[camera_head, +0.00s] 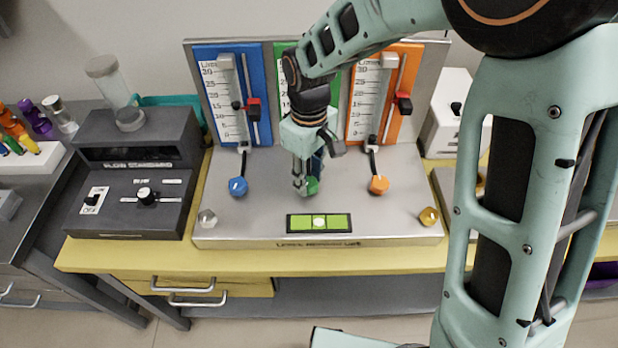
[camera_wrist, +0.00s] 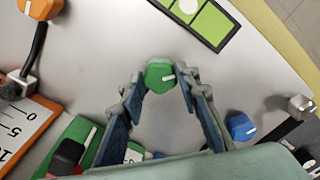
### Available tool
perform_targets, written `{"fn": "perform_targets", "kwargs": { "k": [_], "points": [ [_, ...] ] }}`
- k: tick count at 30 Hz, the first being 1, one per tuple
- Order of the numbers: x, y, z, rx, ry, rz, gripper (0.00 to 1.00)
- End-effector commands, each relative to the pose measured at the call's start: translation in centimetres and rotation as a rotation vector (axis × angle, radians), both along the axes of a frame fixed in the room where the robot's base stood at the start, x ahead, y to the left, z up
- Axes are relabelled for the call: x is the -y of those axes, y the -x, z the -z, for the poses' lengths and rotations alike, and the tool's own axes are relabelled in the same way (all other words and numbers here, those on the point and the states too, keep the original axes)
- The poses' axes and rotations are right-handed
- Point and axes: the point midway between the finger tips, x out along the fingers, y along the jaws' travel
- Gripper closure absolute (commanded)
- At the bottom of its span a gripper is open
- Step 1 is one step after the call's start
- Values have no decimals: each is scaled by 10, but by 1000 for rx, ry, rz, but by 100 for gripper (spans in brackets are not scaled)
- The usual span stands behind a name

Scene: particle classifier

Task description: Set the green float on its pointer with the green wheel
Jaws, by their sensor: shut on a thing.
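The green wheel (camera_head: 313,187) stands on the grey base plate, in the middle between the blue and orange wheels. In the wrist view the green wheel (camera_wrist: 159,77) has a white mark pointing to the right of the picture. My gripper (camera_head: 305,187) points down at it and is shut on it, with one finger on each side, as the wrist view also shows (camera_wrist: 162,80). The green panel (camera_head: 278,68) is mostly hidden behind my arm. Its lower end (camera_wrist: 70,145) shows in the wrist view with a red and black pointer (camera_wrist: 66,156). I cannot make out the green float.
The blue wheel (camera_head: 238,187) and orange wheel (camera_head: 378,185) stand on either side. A green bubble level (camera_head: 305,223) lies in front, between a silver knob (camera_head: 207,218) and a brass knob (camera_head: 429,216). The dark flow standard box (camera_head: 130,185) stands to the left.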

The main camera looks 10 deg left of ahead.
Motion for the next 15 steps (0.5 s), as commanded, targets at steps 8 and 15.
{"fn": "perform_targets", "kwargs": {
  "k": [8, 15],
  "points": [
    [0, 0, 1, 1, 0, 259, 94],
    [-1, 0, 0, 2, -1, 449, 94]
  ]
}}
